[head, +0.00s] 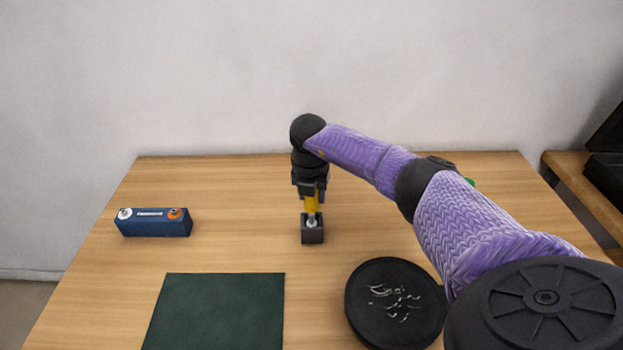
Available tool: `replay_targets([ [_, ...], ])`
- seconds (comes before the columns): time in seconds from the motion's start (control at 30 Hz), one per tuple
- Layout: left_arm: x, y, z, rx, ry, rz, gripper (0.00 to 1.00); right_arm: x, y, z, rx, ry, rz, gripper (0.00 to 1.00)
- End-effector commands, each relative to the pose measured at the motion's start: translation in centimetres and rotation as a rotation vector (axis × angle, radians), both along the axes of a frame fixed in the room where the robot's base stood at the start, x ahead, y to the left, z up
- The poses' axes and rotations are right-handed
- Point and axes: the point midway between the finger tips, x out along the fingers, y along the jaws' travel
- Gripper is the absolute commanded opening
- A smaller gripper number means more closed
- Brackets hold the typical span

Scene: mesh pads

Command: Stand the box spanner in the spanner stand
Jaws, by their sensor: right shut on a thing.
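The box spanner (312,204) has a yellow handle and a short silver lower part. It is upright in my right gripper (312,193), which points straight down and is shut on the handle's upper part. The spanner stand (313,237) is a small dark block on the wooden table, directly below the gripper. The spanner's silver lower end shows at the stand's top opening; I cannot tell how deep it sits in it. The gripper hides the top of the handle. My left gripper is not in view.
A blue box with a white and an orange knob (155,222) stands at left. A dark green mat (220,310) lies in front. A round black dish (361,325) holds several small silvery pieces. A green thing (469,182) is mostly hidden behind my right arm.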

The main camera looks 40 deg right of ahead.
Motion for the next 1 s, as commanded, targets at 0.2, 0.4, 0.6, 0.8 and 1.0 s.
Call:
replay_targets([
  [0.2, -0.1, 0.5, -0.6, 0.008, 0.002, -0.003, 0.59, 0.0, 0.0, -0.9, 0.000, 0.000, 0.000, 0.00],
  [0.4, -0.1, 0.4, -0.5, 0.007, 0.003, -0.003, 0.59, 0.0, 0.0, -0.8, 0.000, 0.000, 0.000, 0.56],
  [0.6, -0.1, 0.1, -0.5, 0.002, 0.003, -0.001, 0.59, 0.0, 0.0, -0.8, 0.000, 0.000, 0.000, 0.86],
  [0.8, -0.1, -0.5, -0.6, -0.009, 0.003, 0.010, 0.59, 0.0, 0.0, -0.8, 0.000, 0.000, 0.000, 0.86],
  [1.0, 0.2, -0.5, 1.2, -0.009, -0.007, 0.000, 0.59, -0.3, 0.5, 3.9, -0.002, -0.006, 0.002, 0.86],
])
